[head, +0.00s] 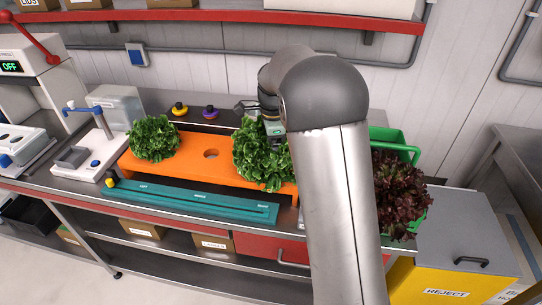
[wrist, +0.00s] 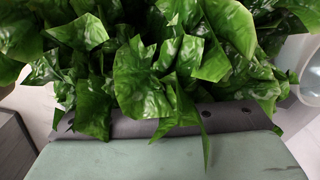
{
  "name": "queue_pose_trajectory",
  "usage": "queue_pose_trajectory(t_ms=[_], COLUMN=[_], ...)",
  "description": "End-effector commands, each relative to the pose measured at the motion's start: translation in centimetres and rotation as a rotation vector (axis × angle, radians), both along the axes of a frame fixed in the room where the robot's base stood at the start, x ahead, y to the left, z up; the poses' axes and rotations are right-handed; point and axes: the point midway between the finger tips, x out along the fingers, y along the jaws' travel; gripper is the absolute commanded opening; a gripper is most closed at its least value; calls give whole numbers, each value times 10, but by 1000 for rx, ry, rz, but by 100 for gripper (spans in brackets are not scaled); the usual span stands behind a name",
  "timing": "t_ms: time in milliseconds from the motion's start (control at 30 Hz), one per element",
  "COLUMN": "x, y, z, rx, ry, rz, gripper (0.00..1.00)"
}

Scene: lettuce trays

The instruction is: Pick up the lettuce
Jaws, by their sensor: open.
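A green lettuce (head: 262,158) sits at the right end of the orange tray (head: 190,170). My gripper (head: 273,137) is at the upper part of this lettuce, on its far right side, and partly hidden by leaves and my arm. In the wrist view the lettuce leaves (wrist: 165,75) fill the space right in front of the gripper's pale green-grey body. The gripper is open; whether its fingers touch the leaves cannot be told. A second green lettuce (head: 153,139) stands at the tray's left end, with an empty round hole between the two.
A teal strip (head: 190,203) lies before the tray. A yellow knob (head: 179,109) and purple knob (head: 211,112) are behind it.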

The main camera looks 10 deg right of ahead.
Motion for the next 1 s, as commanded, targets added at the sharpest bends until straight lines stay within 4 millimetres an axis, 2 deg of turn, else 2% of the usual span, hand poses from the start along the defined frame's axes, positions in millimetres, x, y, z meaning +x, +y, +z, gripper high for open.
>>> queue_pose_trajectory(t_ms=[133, 367, 567, 867, 1000], x=[0, 0, 0, 0, 1], y=[0, 0, 0, 0, 0], z=[-14, -16, -16, -13, 3], rx=[0, 0, 0, 0, 0], ry=[1, 0, 0, -2, -5], rz=[0, 0, 0, 0, 1], gripper=[85, 85, 32, 32, 32])
